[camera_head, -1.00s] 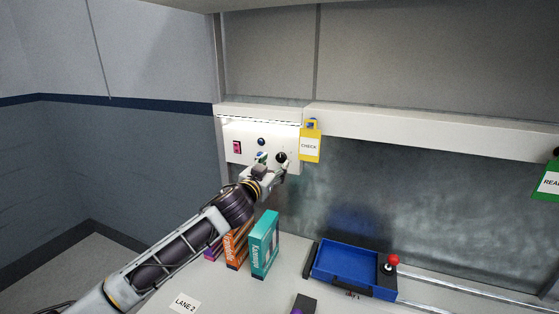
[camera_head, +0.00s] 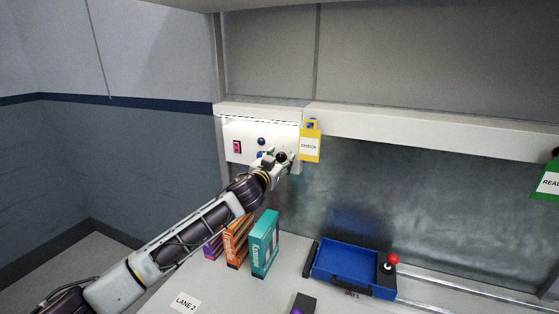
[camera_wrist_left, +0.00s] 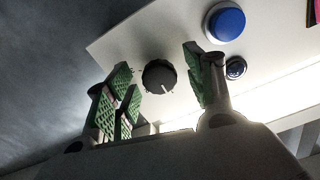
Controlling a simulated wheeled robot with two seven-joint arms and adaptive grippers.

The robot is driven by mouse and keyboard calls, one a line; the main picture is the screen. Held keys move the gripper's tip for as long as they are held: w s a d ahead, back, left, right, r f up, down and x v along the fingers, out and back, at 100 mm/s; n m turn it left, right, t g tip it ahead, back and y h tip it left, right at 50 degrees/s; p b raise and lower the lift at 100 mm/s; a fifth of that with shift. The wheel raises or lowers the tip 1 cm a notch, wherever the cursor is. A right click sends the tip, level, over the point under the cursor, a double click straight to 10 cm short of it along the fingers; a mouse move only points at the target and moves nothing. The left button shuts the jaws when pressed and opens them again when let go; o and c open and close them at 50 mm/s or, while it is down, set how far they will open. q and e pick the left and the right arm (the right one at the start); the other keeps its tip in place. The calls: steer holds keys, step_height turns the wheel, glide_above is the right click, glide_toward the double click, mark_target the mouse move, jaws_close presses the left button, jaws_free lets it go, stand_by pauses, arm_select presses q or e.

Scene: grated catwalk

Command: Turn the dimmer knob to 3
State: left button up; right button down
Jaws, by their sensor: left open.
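The dimmer knob (camera_head: 281,156) is a round black knob at the lower right of the white wall panel (camera_head: 231,130). In the left wrist view the knob (camera_wrist_left: 157,74) shows a short white pointer line, and its scale marks are too small to read. My left gripper (camera_head: 279,160) is up at the panel, its fingers around the knob's place. In the left wrist view my left gripper (camera_wrist_left: 160,85) is open, green-padded fingers on either side of the knob with gaps to it. I cannot tell how deep the knob sits between them. My right gripper is not in view.
The panel also bears a red switch (camera_head: 237,146) and a blue button (camera_wrist_left: 225,23), with a small dark round part (camera_wrist_left: 236,68) beside it. A yellow CHECK tag (camera_head: 310,145) hangs just right of the knob. Boxes (camera_head: 264,243) and a blue tray (camera_head: 345,263) stand below.

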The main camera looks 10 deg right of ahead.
arm_select(q)
steer(key=shift+c, duration=0.4)
steer(key=c, duration=1)
steer(key=shift+o, duration=0.2)
